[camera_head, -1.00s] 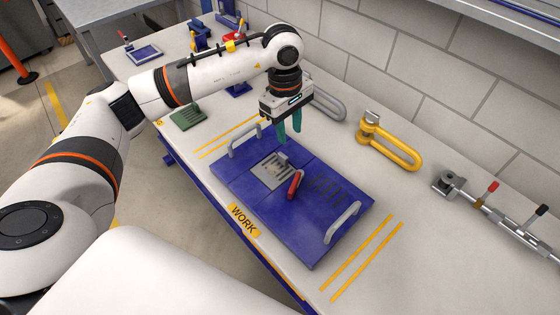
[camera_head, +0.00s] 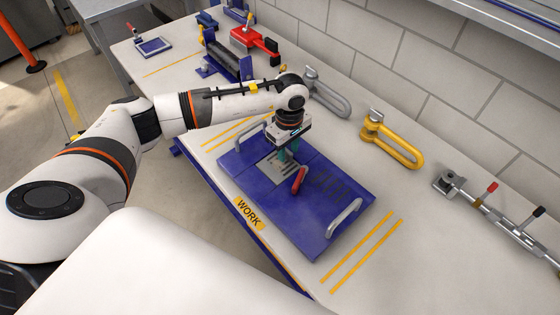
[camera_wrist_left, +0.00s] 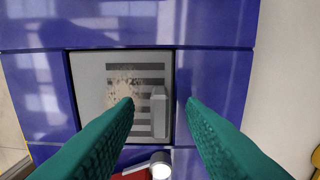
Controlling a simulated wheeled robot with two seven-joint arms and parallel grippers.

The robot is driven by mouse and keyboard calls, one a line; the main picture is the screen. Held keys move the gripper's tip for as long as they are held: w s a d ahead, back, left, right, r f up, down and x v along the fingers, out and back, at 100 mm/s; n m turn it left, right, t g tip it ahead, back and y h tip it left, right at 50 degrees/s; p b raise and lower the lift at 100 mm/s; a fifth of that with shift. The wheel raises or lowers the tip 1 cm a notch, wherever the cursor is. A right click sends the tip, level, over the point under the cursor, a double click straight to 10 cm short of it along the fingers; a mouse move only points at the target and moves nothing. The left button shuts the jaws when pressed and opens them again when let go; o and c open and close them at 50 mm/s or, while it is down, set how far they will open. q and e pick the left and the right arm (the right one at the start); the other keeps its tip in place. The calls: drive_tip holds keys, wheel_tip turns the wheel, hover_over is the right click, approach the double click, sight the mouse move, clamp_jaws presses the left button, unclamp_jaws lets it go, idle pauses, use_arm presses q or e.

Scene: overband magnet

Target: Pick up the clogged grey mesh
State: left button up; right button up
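The grey mesh (camera_head: 271,168) lies in a square recess of the blue plate (camera_head: 325,240). In the left wrist view the mesh (camera_wrist_left: 90,90) has dark slots, a brownish crust over part of them and a raised grey tab (camera_wrist_left: 158,115). My left gripper (camera_head: 287,155) points down over the mesh and hides part of it in the head view. Its green fingers (camera_wrist_left: 160,105) are spread open with nothing held between them; the tab shows in the gap. A red-handled lever (camera_head: 299,181) stands at the mesh's edge. My right gripper is not in view.
The plate has two upright grey handles (camera_head: 343,220). A yellow shackle (camera_head: 395,145) and a grey shackle (camera_head: 328,97) lie behind, near the block wall. A metal rod assembly (camera_head: 495,215) is at the right. A red tool (camera_head: 256,42) is at the back.

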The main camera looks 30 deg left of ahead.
use_arm(q)
drive_tip(key=shift+f, duration=0.25)
clamp_jaws()
drive_tip(key=shift+r, duration=0.1)
